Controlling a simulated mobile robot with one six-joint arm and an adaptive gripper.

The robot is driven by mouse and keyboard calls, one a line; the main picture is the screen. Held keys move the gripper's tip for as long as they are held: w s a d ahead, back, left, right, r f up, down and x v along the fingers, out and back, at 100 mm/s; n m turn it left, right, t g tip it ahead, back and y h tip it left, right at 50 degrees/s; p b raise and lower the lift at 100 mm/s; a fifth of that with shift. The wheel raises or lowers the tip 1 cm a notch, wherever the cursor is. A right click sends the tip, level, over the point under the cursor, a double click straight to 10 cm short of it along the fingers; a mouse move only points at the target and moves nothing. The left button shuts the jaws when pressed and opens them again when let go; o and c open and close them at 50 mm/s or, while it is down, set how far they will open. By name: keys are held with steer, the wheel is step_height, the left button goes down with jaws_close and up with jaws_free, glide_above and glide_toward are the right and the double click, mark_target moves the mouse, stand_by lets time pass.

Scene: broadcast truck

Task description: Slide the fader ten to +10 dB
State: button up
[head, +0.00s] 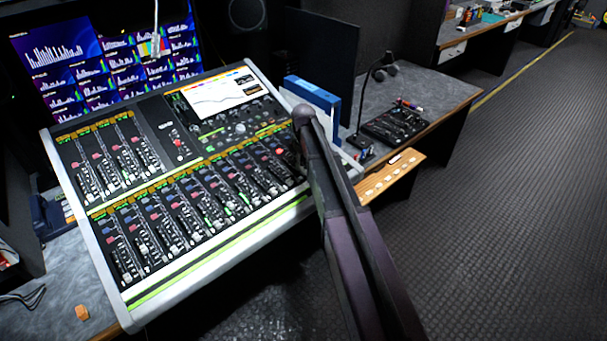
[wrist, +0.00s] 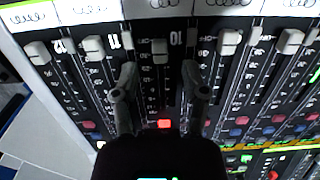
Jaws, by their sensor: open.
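Fader ten (wrist: 160,49) is a dark grey cap in the slot beside the upside-down number 10 in the wrist view. It sits near the top end of its slot in that picture. My gripper (wrist: 158,82) is open, with one finger on each side of this strip. The fingertips show lower in the picture than the cap, and I cannot tell whether they touch the panel. In the head view the mixing console (head: 118,291) stands at the left. My dark arm reaches to its right end there, and the gripper cannot be made out.
Pale fader caps stand on both sides, such as fader eleven (wrist: 93,46) and one to the right (wrist: 229,42). A lit red button (wrist: 165,123) is below fader ten's slot in the picture. A blue binder (head: 313,92) stands beside the console. Floor at right is clear.

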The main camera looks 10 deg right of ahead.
mark_target(303, 170)
steer(key=shift+f+b, duration=1.3)
steer(key=shift+f, duration=0.3)
jaws_close()
